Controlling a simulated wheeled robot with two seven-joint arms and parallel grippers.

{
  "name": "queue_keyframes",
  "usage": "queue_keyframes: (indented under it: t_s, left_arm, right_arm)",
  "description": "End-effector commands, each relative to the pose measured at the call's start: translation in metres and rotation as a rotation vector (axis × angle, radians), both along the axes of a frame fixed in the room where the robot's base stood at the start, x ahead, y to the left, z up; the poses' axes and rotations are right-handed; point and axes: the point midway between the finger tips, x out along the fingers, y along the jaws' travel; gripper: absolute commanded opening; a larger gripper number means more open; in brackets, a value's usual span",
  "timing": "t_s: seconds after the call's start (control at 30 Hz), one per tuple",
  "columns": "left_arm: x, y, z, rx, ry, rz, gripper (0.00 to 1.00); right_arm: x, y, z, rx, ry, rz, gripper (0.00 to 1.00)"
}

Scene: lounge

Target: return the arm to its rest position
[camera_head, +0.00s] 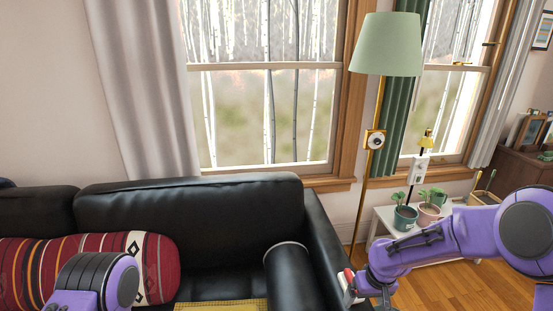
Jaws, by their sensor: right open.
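My right arm comes in from the right edge, purple with dark joints, and reaches left across the front of the small white table. My right gripper (349,284) is at its left end, low in the view beside the black sofa's right armrest. It is open; its fingertips are small and partly hard to make out, and I see no object held in it. Of my left arm only a purple and dark grey link (95,280) shows at the bottom left, in front of the striped cushion. My left gripper is out of the picture.
The black leather sofa (190,215) fills the left and middle, with a red striped cushion (155,262) and a yellow item (222,305) on it. A green floor lamp (387,45) stands behind. Potted plants (405,216) stand on a white table (384,217). Wooden floor is open at lower right.

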Motion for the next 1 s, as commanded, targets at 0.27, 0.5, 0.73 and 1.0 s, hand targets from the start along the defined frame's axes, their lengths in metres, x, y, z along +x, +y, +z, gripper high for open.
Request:
queue_keyframes:
  t_s: [0.27,0.5,0.73,1.0]
  left_arm:
    - [0.000,0.000,0.000,-0.001,0.001,0.000,0.43]
    - [0.000,0.000,0.000,-0.001,0.001,0.000,0.43]
    - [0.000,0.000,0.000,-0.001,0.001,0.000,0.43]
    - [0.000,0.000,0.000,-0.001,0.001,0.000,0.43]
  right_arm:
    - [0.008,0.012,-0.012,0.092,-0.174,-0.135,0.92]
    - [-0.032,0.007,-0.059,0.138,-0.334,-0.368,0.92]
    - [-0.195,-0.047,-0.123,-0.048,-0.398,-0.675,0.92]
    - [-0.322,-0.064,-0.148,-0.196,-0.200,-0.676,0.92]
